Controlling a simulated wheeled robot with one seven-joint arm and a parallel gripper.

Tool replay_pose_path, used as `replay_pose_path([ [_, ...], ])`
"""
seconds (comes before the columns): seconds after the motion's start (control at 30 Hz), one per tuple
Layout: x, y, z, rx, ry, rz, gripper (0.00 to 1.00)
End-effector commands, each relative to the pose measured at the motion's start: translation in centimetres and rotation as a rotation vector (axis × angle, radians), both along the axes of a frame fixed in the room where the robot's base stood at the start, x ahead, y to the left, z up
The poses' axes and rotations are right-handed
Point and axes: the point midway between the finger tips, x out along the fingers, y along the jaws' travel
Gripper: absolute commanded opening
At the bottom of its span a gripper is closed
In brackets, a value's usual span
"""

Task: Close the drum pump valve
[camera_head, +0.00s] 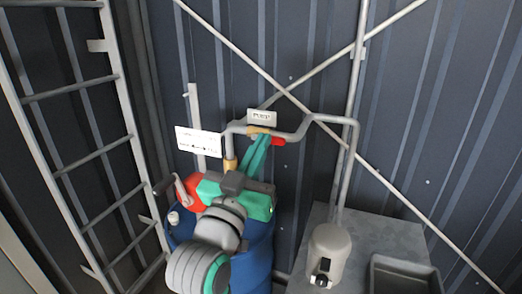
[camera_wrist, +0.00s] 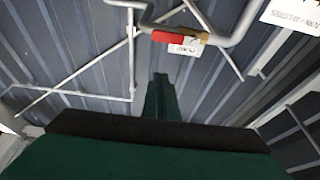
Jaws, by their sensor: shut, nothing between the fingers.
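The valve is a brass fitting (camera_head: 258,130) on the grey pipe above the blue drum (camera_head: 262,252). Its red handle (camera_head: 278,141) shows just right of my fingertips. In the wrist view the red handle (camera_wrist: 168,37) lies roughly along the pipe, beside the brass part (camera_wrist: 192,40). My gripper (camera_head: 266,140) has its green fingers together, pointing up toward the valve from below. In the wrist view the fingertips (camera_wrist: 160,77) are below the handle, with a visible gap in the picture. I cannot tell the depth between them. My fingers partly hide the valve's underside in the head view.
A ladder (camera_head: 100,150) stands at the left. A white arrow sign (camera_head: 199,142) and a small label (camera_head: 262,117) are near the pipe. Diagonal braces (camera_head: 315,65) cross the corrugated wall. A grey motor housing (camera_head: 329,250) and a tray (camera_head: 404,262) are at the lower right.

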Motion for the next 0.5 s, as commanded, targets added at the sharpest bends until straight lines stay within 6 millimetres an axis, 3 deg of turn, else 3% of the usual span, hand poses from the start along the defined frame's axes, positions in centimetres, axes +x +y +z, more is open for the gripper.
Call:
replay_pose_path([
  [0.43, 6.6, -2.1, 2.5, 0.000, -0.001, -0.001, 0.00],
  [0.5, 6.7, -2.0, 1.6, 0.000, 0.002, 0.003, 0.00],
])
